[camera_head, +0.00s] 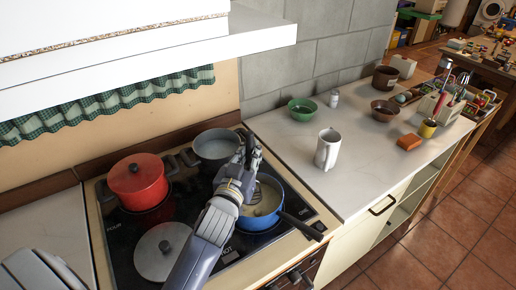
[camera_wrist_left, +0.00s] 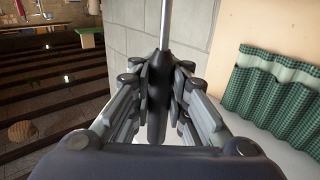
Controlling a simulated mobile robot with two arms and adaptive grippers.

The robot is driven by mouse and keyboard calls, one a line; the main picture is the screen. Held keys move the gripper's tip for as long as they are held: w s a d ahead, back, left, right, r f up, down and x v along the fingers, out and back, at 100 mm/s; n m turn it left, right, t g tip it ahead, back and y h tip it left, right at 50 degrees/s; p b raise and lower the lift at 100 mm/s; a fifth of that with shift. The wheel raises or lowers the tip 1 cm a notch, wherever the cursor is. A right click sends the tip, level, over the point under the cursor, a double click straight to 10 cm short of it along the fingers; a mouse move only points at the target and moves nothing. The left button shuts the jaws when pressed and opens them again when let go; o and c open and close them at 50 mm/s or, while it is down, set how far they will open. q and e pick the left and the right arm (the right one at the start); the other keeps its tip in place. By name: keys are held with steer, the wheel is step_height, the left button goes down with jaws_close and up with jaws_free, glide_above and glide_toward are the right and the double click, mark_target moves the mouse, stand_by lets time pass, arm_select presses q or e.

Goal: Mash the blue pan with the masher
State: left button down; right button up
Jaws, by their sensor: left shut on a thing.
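The blue pan (camera_head: 262,222) sits on the right front part of the black hob, its dark handle pointing to the lower right. Something pale yellow lies inside it. My left gripper (camera_head: 247,160) is above the pan's left rim, shut on the masher. In the left wrist view the masher's dark handle (camera_wrist_left: 157,115) is between the fingers of my left gripper (camera_wrist_left: 158,95), and its metal shaft runs to the top of the picture. In the head view a thin wire part shows by the pan's inside; whether it touches the contents I cannot tell. My right gripper is not in view.
A red lidded pot (camera_head: 137,180), a grey pot (camera_head: 216,146) and a grey lid (camera_head: 161,250) are around my left arm on the hob (camera_head: 122,235). A white mug (camera_head: 328,150), green bowl (camera_head: 302,107) and brown bowl (camera_head: 384,110) stand on the counter. A white hood (camera_head: 200,45) overhangs the hob.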

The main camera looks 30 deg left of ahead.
mark_target(248, 161)
arm_select(q)
steer(key=shift+s+a+r, duration=0.1)
steer(key=shift+s+a, duration=0.3)
steer(key=shift+a, duration=0.05)
steer(key=shift+w+d, duration=0.1)
steer(key=shift+w, duration=0.05)
steer(key=shift+f, duration=0.25)
steer(key=shift+f+b, duration=0.85)
steer(key=shift+f, duration=0.15)
steer(key=shift+f, duration=0.35)
steer(key=shift+r, duration=0.1)
